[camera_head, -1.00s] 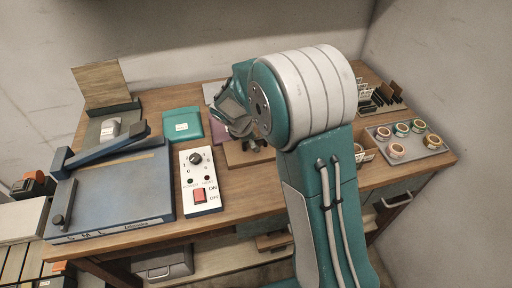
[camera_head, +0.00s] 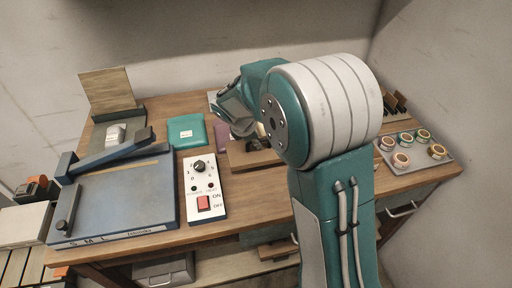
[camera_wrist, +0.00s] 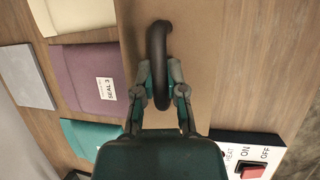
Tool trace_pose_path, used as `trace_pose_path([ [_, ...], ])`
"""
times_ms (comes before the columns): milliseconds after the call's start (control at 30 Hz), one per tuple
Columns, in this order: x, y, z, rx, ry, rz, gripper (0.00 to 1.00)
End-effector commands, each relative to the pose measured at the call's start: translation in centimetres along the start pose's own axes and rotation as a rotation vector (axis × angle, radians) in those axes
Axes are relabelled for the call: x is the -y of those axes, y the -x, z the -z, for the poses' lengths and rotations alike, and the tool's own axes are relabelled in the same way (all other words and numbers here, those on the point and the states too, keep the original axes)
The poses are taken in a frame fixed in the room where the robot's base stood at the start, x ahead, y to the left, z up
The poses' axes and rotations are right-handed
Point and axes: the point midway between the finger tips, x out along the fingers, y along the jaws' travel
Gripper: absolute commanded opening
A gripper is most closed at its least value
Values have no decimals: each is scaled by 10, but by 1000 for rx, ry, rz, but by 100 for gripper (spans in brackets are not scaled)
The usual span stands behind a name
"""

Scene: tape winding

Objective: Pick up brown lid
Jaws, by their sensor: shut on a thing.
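The brown lid (camera_wrist: 215,60) is a flat brown panel with a dark curved handle (camera_wrist: 158,45) in the wrist view. My gripper (camera_wrist: 159,82) is shut on the handle, with one finger on each side of it. In the head view the lid (camera_head: 252,160) shows in part behind my arm, right of the control box. My arm hides its right part and most of the gripper there. I cannot tell whether the lid is clear of what lies under it.
A white control box (camera_head: 204,190) with a red switch stands close to the lid. A blue paper trimmer (camera_head: 120,195) is at left. Teal (camera_head: 187,131) and purple (camera_wrist: 98,75) packets lie beside the lid. A tray of tape rolls (camera_head: 385,157) sits at right.

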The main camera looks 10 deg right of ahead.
Motion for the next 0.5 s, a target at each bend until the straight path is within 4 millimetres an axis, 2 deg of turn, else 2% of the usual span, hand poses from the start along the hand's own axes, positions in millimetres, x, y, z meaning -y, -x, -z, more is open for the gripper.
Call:
trace_pose_path([
  [267,33,53,-36,-1,-3,-3,0],
  [500,76,75,-62,1,-2,0,0],
])
